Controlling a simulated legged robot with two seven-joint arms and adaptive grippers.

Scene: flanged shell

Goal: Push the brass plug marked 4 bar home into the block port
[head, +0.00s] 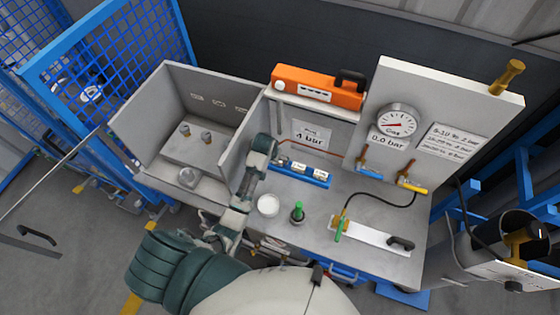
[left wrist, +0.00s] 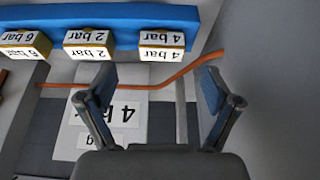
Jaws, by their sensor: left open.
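In the head view the blue block (head: 316,183) lies on the bench. My left gripper (left wrist: 157,78) is open and empty, its fingers apart just short of the 4 bar plug. My right gripper is not in view.
An orange hose (left wrist: 140,84) runs behind my left fingers. A card reading 4 bar (head: 311,136) stands behind the blue block. The gauge (head: 397,121) reads 0.0 bar. A white cup (head: 268,205) and green-topped item (head: 298,212) stand in front. A grey open box (head: 150,120) is left.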

